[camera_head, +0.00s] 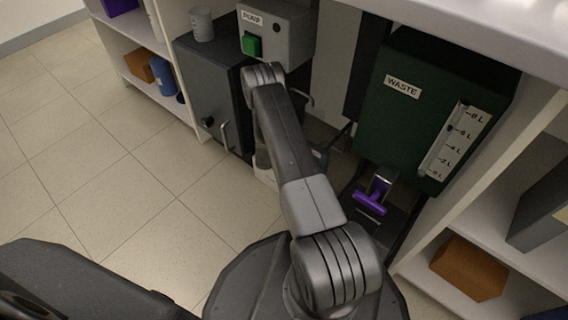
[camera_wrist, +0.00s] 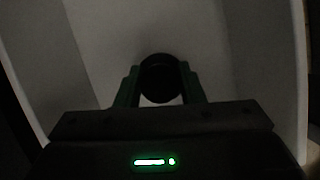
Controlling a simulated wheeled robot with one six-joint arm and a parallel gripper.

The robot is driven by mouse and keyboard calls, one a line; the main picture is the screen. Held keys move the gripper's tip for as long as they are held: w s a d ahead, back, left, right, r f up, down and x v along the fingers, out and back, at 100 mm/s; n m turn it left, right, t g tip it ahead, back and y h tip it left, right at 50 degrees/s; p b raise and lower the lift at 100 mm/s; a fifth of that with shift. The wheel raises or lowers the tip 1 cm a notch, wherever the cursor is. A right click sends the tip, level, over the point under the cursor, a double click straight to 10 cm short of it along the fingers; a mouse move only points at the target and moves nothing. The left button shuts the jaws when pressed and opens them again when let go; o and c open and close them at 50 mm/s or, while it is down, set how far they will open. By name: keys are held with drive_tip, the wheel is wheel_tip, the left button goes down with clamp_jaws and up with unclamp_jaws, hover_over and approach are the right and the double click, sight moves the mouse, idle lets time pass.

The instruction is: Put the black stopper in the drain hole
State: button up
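The black stopper (camera_wrist: 160,80) shows in the wrist view as a dark round piece between the two green fingers of my gripper (camera_wrist: 159,72). Both fingers appear to touch its sides, so my gripper is shut on it. Pale grey walls surround it in this dim view. In the head view my arm reaches down in front of the cabinets, and my gripper and the stopper are hidden behind it. I cannot make out the drain hole in either view.
A green waste tank (camera_head: 400,135) with a level scale and a purple-handled valve (camera_head: 371,203) is right of my arm. A grey pump box (camera_head: 290,38) with a green button sits above a dark cabinet (camera_head: 210,95) on the left. The tiled floor (camera_head: 100,190) at left is clear.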

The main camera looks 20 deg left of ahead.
drive_tip(key=o, duration=0.4)
drive_tip(key=shift+o, duration=0.2)
drive_tip(key=shift+r, duration=0.1)
drive_tip(key=p+v, duration=0.5)
drive_tip(key=v, duration=0.8)
drive_tip(key=shift+r, duration=0.3)
drive_tip(key=shift+s+a+f, duration=0.1)
drive_tip(key=b+x, duration=0.5)
drive_tip(key=x, duration=0.8)
drive_tip(key=shift+f, duration=0.3)
drive_tip(key=shift+r, duration=0.2)
